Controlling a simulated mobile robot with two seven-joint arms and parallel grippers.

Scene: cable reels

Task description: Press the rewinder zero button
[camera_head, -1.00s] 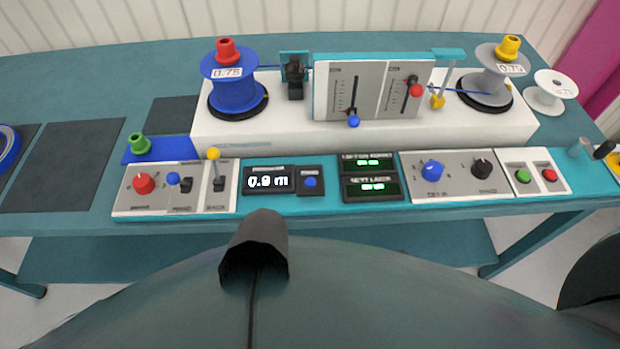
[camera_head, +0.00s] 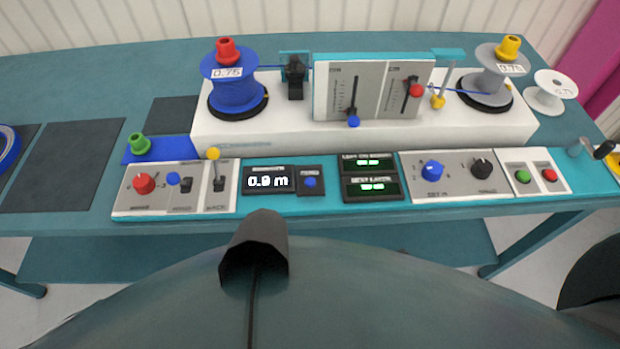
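A small blue button (camera_head: 310,182) sits on a dark square panel on the front strip of the teal console. Its label is too small to read surely. Just left of it a black display (camera_head: 269,180) reads about 0.9 m in white digits. Nothing covers or touches the button. Neither of my grippers shows in the head view.
Left of the display are a red knob (camera_head: 144,183) and a yellow-tipped lever (camera_head: 214,154). Right are green readouts (camera_head: 371,187), a blue knob (camera_head: 432,170), and green (camera_head: 523,177) and red (camera_head: 549,175) buttons. A blue reel (camera_head: 236,92) and grey reel (camera_head: 487,84) stand behind.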

